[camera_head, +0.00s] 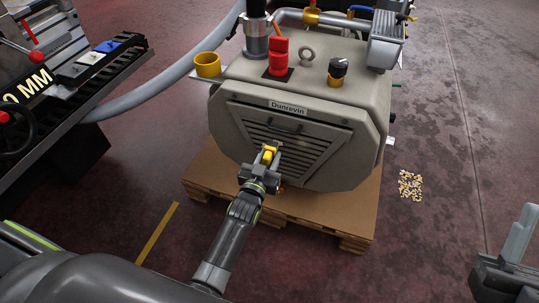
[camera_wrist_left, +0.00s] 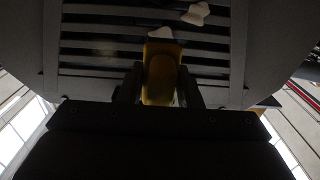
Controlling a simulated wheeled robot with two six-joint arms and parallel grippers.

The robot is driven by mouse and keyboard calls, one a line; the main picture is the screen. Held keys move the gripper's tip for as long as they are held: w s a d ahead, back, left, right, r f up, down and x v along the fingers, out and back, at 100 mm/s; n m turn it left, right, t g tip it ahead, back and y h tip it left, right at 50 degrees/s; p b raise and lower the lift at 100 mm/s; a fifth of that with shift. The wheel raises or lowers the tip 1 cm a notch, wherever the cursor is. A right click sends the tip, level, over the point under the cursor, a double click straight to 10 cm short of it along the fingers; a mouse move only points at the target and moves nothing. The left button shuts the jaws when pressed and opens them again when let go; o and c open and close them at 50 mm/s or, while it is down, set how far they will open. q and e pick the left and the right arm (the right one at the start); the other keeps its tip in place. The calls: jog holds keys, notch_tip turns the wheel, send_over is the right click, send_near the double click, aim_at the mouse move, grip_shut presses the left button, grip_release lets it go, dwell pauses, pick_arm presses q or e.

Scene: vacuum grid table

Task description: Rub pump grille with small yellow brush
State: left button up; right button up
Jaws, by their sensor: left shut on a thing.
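The pump (camera_head: 225,131) is a large grey housing labelled "Dunrevin" in the head view. Its slatted grille (camera_head: 307,148) faces me. My left gripper (camera_head: 266,163) is in front of the lower left part of the grille, shut on the small yellow brush (camera_head: 269,154). The brush also shows in the left wrist view (camera_wrist_left: 161,75), between the fingers and against the dark slats (camera_wrist_left: 100,45). Whether its bristles touch the slats cannot be told. Two pale flakes (camera_wrist_left: 195,14) lie on or near the grille there. My right gripper (camera_head: 510,250) shows partly at the right edge.
The pump stands on a wooden pallet (camera_head: 345,222). A yellow cup-like holder (camera_head: 208,65) sits at its upper left. A red switch (camera_head: 278,60) and a black knob (camera_head: 338,68) are on top. Pale chips (camera_head: 410,185) lie on the floor at right. A machine table (camera_head: 75,90) stands at left.

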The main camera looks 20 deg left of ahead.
pick_arm(q)
jog(key=shift+s+p, duration=0.7)
jog(key=shift+s, duration=0.15)
pick_arm(e)
jog(key=w+d+f+m+g+h, duration=0.2)
jog(key=w+f+m+g+h, duration=0.1)
jog(key=w+f+g+h, duration=0.1)
notch_tip(320, 180, down, 4)
jog(key=shift+w+d+r+m+g, duration=0.1)
jog(key=shift+w+d+m+g, duration=0.3)
jog(key=shift+g, duration=0.7)
jog(key=shift+w+a+r, duration=0.1)
jog(key=shift+a, duration=0.1)
